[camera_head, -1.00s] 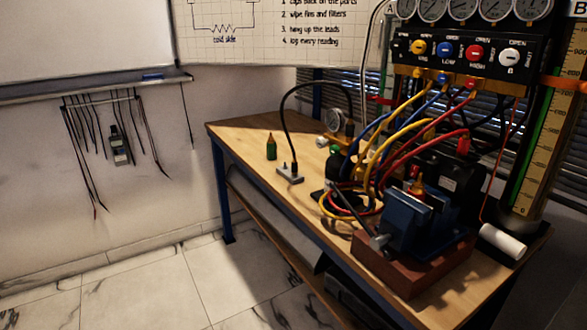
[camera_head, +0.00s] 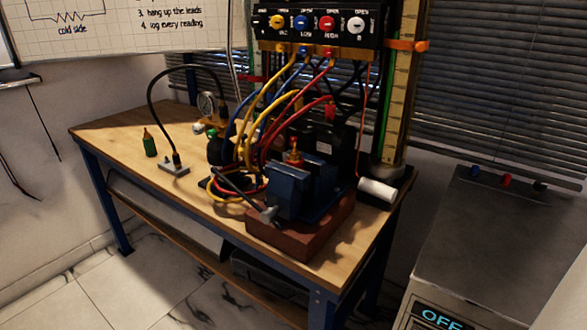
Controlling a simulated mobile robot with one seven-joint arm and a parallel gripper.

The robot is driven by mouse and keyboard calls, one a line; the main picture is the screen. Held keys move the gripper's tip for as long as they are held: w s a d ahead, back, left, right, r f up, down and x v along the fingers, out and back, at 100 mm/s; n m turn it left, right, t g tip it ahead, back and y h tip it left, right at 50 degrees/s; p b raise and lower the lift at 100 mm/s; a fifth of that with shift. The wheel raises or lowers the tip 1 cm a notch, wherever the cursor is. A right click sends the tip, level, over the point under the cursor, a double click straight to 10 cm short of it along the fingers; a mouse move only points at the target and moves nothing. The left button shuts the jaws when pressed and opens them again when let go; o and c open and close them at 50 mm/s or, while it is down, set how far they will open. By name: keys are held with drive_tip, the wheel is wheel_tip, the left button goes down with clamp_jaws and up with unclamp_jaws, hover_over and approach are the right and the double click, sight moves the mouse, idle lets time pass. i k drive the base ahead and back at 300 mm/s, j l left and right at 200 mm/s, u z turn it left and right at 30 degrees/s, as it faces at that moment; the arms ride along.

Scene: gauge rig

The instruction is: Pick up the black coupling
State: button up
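Two things here could be the black coupling, and I cannot tell which. A small black piece (camera_head: 540,186) lies on top of the grey machine (camera_head: 470,225) at the right, in a row with a blue one (camera_head: 474,171) and a red one (camera_head: 506,180). A black hose end (camera_head: 176,159) stands upright on a small grey block (camera_head: 174,169) on the wooden bench (camera_head: 115,133). My gripper is not in view.
A blue vise (camera_head: 300,192) on a red-brown base (camera_head: 300,228) fills the bench's front right. Yellow, blue and red hoses (camera_head: 265,125) run from the valve panel (camera_head: 315,22) down to the bench.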

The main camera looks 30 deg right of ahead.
sight(176, 159)
drive_tip(key=i+j+z, duration=0.55)
drive_tip(key=j, duration=0.3)
drive_tip(key=i+j+z, duration=0.4)
drive_tip(key=j, duration=0.35)
drive_tip(key=i+j+z, duration=0.2)
drive_tip(key=j, duration=0.15)
